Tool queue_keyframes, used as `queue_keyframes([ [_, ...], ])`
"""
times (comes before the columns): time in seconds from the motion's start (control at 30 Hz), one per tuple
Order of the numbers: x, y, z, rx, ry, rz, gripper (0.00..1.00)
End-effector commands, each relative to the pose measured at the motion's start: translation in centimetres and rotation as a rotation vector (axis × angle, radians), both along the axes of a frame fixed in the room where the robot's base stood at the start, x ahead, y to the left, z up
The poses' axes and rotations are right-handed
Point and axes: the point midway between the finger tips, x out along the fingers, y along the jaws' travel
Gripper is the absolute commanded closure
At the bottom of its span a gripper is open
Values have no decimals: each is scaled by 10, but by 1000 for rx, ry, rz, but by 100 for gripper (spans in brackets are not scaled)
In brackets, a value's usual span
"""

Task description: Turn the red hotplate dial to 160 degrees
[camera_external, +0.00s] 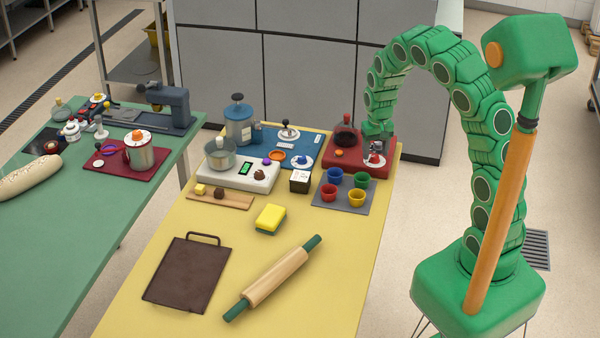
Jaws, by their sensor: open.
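The red hotplate (352,170) sits at the back right of the yellow table, with a dark pan (346,138) on it. A red knob on a white disc, which looks like the dial (376,161), is at its right front. My gripper (376,152) points down right above this dial, jaws open. Whether the fingers are around the knob or just above it is too small to tell. The dial's marks and pointer cannot be read.
A grey mat (344,204) with several coloured cups lies just in front. A rolling pin (275,279) and dark tray (187,275) lie nearer. The table's right edge is close to the hotplate.

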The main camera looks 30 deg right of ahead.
Motion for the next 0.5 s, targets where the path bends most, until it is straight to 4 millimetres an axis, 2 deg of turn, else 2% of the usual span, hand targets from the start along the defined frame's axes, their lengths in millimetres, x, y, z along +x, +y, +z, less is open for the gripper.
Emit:
queue_keyframes([
  [0.3, 0, 0, 46, 0, -4, 0, 39],
  [0.5, 1, 0, 64, -1, -5, -1, 39],
])
